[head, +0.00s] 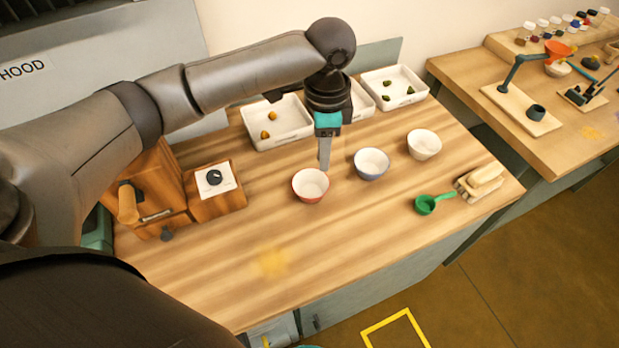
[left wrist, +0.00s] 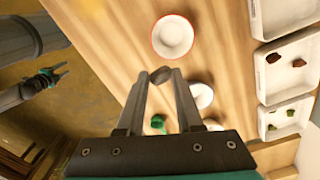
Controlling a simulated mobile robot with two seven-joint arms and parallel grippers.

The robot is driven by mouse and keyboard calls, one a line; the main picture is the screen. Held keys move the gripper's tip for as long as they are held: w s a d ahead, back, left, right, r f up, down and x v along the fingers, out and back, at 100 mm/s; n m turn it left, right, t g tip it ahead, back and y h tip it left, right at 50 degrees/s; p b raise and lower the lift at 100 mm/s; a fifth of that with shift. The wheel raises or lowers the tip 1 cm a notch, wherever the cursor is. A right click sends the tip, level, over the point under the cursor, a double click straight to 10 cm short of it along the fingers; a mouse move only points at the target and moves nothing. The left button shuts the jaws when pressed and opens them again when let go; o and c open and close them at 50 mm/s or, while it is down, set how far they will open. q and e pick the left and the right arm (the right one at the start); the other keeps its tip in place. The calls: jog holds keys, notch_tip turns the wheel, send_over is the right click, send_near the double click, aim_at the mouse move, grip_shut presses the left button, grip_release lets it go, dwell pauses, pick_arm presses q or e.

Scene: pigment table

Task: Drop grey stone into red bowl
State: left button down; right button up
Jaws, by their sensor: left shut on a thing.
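My left gripper (head: 324,168) is shut on the grey stone (left wrist: 161,75), held between its fingertips in the left wrist view. The stone is not clearly visible in the head view. The red bowl (head: 310,186) stands upright on the wooden table, just below and left of my fingertips in the head view. In the left wrist view the red bowl (left wrist: 172,37) shows a white, empty-looking inside, beyond the stone. My right gripper (left wrist: 62,72) shows only in the left wrist view, off to the left over the floor, with its fingers apart.
A blue bowl (head: 371,164) and a white bowl (head: 424,144) stand right of the red one. White trays (head: 262,143) with stones line the back. A green scoop (head: 426,204) and a brush (head: 480,182) lie right. A wooden grinder (head: 160,182) stands left. The front table is clear.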

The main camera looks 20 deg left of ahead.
pick_arm(q)
jog(key=w+a+m+p, duration=0.1)
jog(key=a+m+p, duration=0.1)
jog(key=m+p, duration=0.3)
pick_arm(e)
notch_tip(320, 180, up, 10)
jog(key=w+p, duration=0.1)
jog(key=p, duration=0.4)
pick_arm(q)
jog(key=m+b, duration=0.7)
jog(key=m, duration=0.2)
send_over(303, 193)
notch_tip(303, 193, down, 10)
jog(key=shift+f, duration=0.1)
pick_arm(e)
notch_tip(303, 193, down, 6)
jog(key=shift+w+r, duration=0.1)
jog(key=shift+w, duration=0.05)
pick_arm(q)
jog(key=shift+c, duration=2.4)
grip_release()
notch_tip(303, 193, up, 15)
jog(key=p, duration=0.1)
jog(key=shift+r, duration=0.2)
pick_arm(e)
jog(key=shift+r, duration=0.5)
